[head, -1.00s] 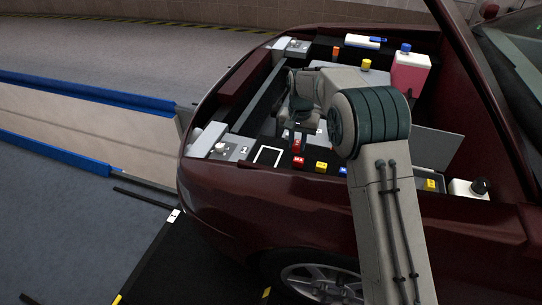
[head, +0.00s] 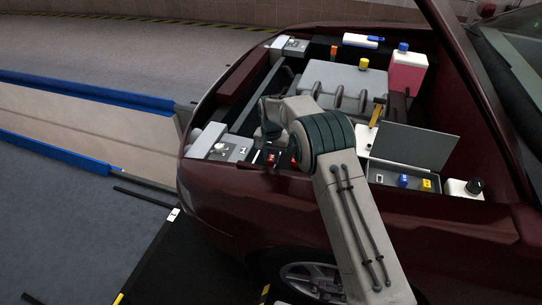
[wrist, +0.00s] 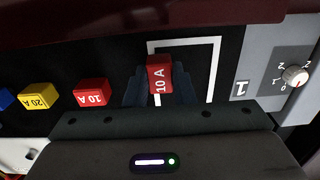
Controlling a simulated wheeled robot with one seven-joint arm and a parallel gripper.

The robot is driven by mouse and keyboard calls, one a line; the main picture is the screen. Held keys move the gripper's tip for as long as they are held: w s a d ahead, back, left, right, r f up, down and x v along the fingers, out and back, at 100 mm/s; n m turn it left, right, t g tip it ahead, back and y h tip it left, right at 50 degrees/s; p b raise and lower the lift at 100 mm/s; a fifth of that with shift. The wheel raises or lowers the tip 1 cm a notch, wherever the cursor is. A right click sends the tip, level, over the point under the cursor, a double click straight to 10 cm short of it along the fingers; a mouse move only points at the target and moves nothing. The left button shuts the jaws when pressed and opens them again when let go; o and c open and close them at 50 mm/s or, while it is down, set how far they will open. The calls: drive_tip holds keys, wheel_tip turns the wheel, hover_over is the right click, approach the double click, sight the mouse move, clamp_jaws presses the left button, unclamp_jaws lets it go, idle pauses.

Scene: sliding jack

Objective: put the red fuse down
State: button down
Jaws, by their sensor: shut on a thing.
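My gripper (wrist: 160,92) is shut on a red fuse (wrist: 160,75) marked 10 A, upright between the dark fingers. In the wrist view the fuse overlaps the left part of a white square outline (wrist: 211,72) on a black surface. I cannot tell whether the fuse touches that surface.
A second red fuse (wrist: 91,92), a yellow fuse (wrist: 37,97) and a blue fuse (wrist: 4,99) stand in a row left of my gripper. A grey panel with a knob (wrist: 295,76) and the number 1 is at the right. An open-lidded fuse box (head: 385,178) lies right of my arm.

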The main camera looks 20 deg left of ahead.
sight(272, 158)
drive_tip(key=shift+f, duration=0.2)
drive_tip(key=c, duration=1.2)
unclamp_jaws()
drive_tip(key=shift+c, duration=0.2)
wheel_tip(272, 158, up, 12)
drive_tip(key=shift+r+b, duration=0.2)
drive_tip(key=shift+b, duration=0.2)
